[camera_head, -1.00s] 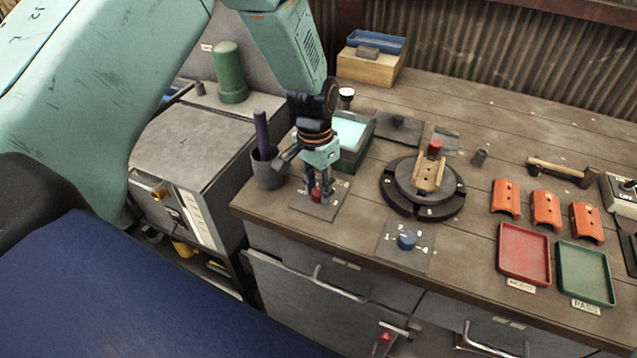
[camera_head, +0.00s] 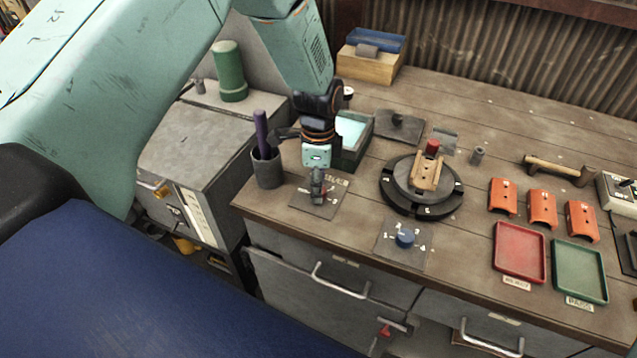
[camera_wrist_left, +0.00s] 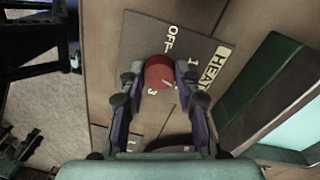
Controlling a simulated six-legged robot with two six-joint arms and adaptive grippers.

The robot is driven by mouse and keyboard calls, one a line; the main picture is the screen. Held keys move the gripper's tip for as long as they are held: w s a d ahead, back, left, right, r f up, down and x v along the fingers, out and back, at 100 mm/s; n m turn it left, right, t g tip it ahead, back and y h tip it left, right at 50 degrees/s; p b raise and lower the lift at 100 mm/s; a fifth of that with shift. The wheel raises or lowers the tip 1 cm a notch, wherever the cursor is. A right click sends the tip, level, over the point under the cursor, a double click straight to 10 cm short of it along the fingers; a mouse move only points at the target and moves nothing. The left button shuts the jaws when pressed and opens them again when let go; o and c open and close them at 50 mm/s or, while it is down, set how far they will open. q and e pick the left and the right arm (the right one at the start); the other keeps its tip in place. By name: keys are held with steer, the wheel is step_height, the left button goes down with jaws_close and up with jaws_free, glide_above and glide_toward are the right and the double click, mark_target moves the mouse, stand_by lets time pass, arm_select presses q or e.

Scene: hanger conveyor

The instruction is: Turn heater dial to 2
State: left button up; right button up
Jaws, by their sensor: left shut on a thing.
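The heater dial (camera_wrist_left: 159,72) is a round red knob on a dark square plate (camera_wrist_left: 200,20) marked OFF, 1, 3 and HEAT. A pale mark on the knob seems to point toward the lower right in the left wrist view, between the 1 and the 3; no 2 can be read clearly. My left gripper (camera_wrist_left: 160,80) is shut on the dial, one finger on each side. In the head view my left gripper (camera_head: 318,196) points down onto the plate (camera_head: 336,200) and hides most of the knob. My right gripper is not in view.
A blue dial (camera_head: 405,238) sits on another plate to the right, near the table's front edge. A grey cup (camera_head: 267,172) with a purple rod stands left of the gripper. A green-rimmed box (camera_wrist_left: 255,95) is close behind. A round turntable (camera_head: 420,205) stands further right.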

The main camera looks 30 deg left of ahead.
arm_select(q)
steer(key=shift+w+r+m, duration=0.15)
steer(key=shift+w+m, duration=0.05)
steer(key=shift+m, duration=1)
steer(key=o, duration=1.2)
steer(key=shift+s+a, duration=0.15)
steer(key=shift+c, duration=0.2)
step_height(320, 180, up, 12)
steer(key=shift+w, duration=0.35)
